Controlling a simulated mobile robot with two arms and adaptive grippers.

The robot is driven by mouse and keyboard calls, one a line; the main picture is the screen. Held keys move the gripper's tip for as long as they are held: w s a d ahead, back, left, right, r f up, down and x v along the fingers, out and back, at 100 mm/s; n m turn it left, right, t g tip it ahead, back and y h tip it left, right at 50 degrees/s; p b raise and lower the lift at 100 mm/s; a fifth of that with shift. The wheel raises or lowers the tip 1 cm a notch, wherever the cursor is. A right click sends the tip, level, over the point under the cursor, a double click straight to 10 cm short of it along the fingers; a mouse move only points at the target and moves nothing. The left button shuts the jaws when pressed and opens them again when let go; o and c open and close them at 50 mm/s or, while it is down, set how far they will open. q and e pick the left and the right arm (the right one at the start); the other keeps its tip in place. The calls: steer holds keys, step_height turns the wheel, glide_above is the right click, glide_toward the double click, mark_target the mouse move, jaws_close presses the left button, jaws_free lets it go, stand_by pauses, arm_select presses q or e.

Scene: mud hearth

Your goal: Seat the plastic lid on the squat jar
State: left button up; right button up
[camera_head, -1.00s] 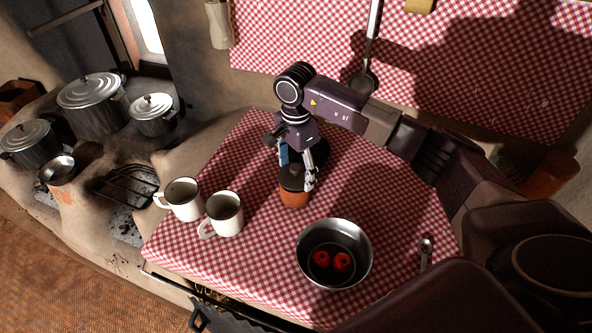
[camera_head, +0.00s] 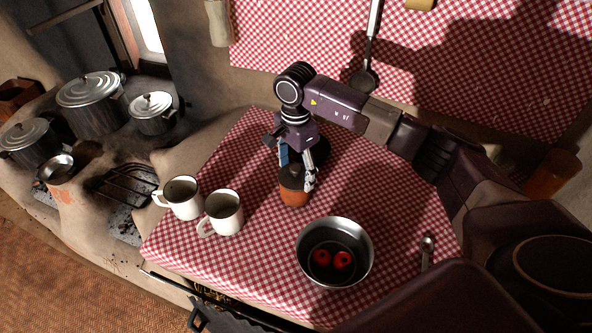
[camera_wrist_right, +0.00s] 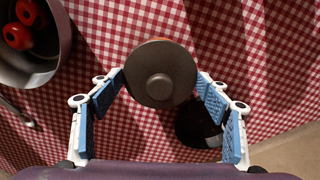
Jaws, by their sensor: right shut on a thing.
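The lid (camera_wrist_right: 158,74) is a dark brown disc with a round knob. My right gripper (camera_wrist_right: 160,80) is shut on its rim, one blue-padded finger at each side. In the head view the right gripper (camera_head: 297,178) points down over the orange-brown squat jar (camera_head: 294,198), which stands on the checked cloth. The lid (camera_head: 292,178) is at the jar's top there, partly hidden by the fingers. In the wrist view the lid covers nearly all of the jar. I cannot tell whether the lid touches the jar's rim or is level on it. My left gripper is not in view.
Two white mugs (camera_head: 224,212) stand left of the jar. A metal bowl (camera_head: 334,224) with red things in it is in front, and a spoon (camera_head: 427,250) lies to its right. A black round object (camera_wrist_right: 197,124) is close by the gripper. Lidded pots (camera_head: 88,90) stand on the hearth.

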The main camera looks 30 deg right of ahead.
mark_target(296, 168)
steer(key=shift+f+b, duration=0.25)
steer(key=shift+b, duration=0.1)
stand_by(0.6)
steer(key=o, duration=1.1)
steer(key=shift+o, duration=1.4)
steer(key=shift+r+p, duration=1.9)
steer(key=shift+r, duration=1.65)
